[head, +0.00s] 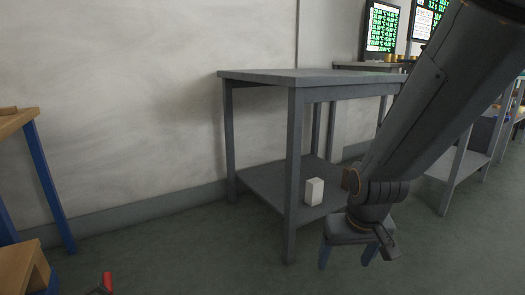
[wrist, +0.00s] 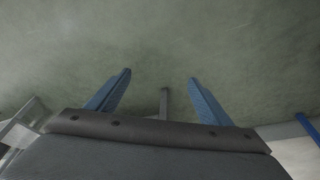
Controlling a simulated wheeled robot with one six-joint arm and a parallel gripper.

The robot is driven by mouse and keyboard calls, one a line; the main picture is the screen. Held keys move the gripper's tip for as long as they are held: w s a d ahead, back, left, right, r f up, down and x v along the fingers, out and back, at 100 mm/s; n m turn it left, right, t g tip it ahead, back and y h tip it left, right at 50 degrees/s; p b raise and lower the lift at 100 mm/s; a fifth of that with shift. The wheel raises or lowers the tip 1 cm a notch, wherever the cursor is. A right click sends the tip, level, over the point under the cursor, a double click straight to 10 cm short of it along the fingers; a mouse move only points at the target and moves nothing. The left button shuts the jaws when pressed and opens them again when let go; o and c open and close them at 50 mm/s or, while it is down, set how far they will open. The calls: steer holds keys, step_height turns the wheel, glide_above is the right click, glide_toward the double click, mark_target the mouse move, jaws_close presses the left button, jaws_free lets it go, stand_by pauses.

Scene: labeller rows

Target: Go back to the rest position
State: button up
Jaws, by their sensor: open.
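My gripper (head: 347,256) hangs at the end of my arm, pointing down, in front of the grey table in the head view. Its two blue fingers stand apart with nothing between them. In the wrist view the gripper (wrist: 160,84) is open over bare green-grey floor. A small white box (head: 314,191) stands upright on the lower shelf of the grey table (head: 290,76), left of my gripper and apart from it. My arm hides part of the table's right side.
A wooden-topped bench with blue legs (head: 48,180) stands at the left. A red object (head: 107,283) shows at the bottom edge. More grey tables (head: 459,168) and lit screens (head: 382,28) are at the right. The floor (head: 180,255) between bench and table is clear.

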steer(key=s+a+r+n+g+y+p, duration=0.1)
steer(key=s+a+r+n+g+p, duration=0.2)
steer(key=s+a+r, duration=0.7)
steer(key=s+a+r+n+y+p, duration=0.1)
steer(key=s+a+r+n+p, duration=0.2)
steer(key=s+a+r+p, duration=0.6)
steer(key=s+d+r+m+h+p, duration=0.1)
steer(key=d+r+m+p, duration=0.2)
steer(key=d+r+p, duration=0.6)
steer(key=s+d+r+m+h+p, duration=0.1)
steer(key=s+d+r+m+p, duration=0.1)
steer(key=d+r+p, duration=0.8)
step_height(320, 180, up, 8)
steer(key=m+p, duration=0.1)
steer(key=p, duration=1.4)
steer(key=shift+m+p, duration=0.3)
steer(key=shift+p, duration=0.05)
steer(key=shift+s+d+f, duration=0.1)
